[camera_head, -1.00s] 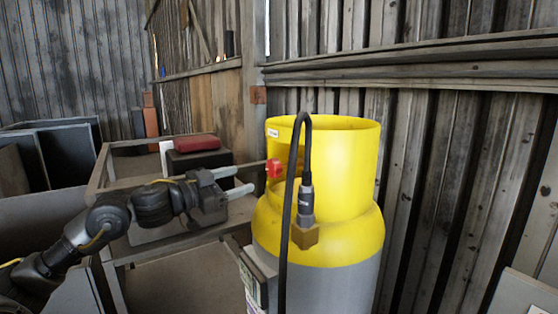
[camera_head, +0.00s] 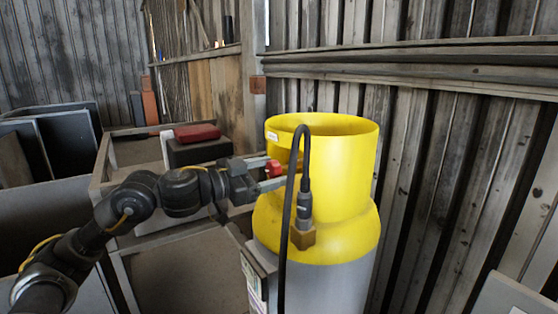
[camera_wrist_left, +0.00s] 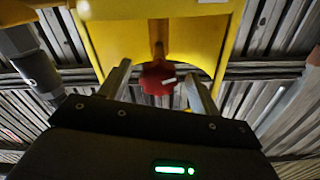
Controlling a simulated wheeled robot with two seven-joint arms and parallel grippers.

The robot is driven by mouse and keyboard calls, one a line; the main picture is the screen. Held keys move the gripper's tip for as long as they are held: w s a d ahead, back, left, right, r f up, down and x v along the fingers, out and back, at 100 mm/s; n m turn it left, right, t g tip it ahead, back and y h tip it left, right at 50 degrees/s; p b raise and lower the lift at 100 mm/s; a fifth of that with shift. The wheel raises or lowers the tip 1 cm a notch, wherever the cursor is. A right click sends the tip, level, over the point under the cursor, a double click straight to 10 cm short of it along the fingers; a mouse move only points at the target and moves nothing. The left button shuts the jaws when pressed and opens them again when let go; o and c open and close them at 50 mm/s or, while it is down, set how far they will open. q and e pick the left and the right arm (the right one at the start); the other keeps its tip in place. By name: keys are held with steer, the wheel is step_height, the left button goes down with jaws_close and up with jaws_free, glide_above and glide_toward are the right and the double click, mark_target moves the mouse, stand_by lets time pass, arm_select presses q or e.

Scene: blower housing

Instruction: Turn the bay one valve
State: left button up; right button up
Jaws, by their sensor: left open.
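A red valve knob (camera_head: 274,168) sits at the opening in the yellow collar of a tall gas cylinder (camera_head: 345,180). My left gripper (camera_head: 274,173) is open at the knob, its two pale fingers reaching toward it from the left. In the left wrist view the red knob (camera_wrist_left: 157,78) lies between the fingertips of the left gripper (camera_wrist_left: 158,85), with a gap visible on each side. The cylinder's lower body is grey. My right gripper is not in view.
A shelf unit (camera_head: 110,165) holding a red box (camera_head: 197,132) stands behind my left arm. Plank walls close off the back.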

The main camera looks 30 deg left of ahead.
mark_target(270, 172)
arm_select(q)
steer(key=shift+p+x, duration=0.4)
steer(key=shift+x, duration=1.2)
steer(key=c, duration=1)
steer(key=shift+o, duration=0.2)
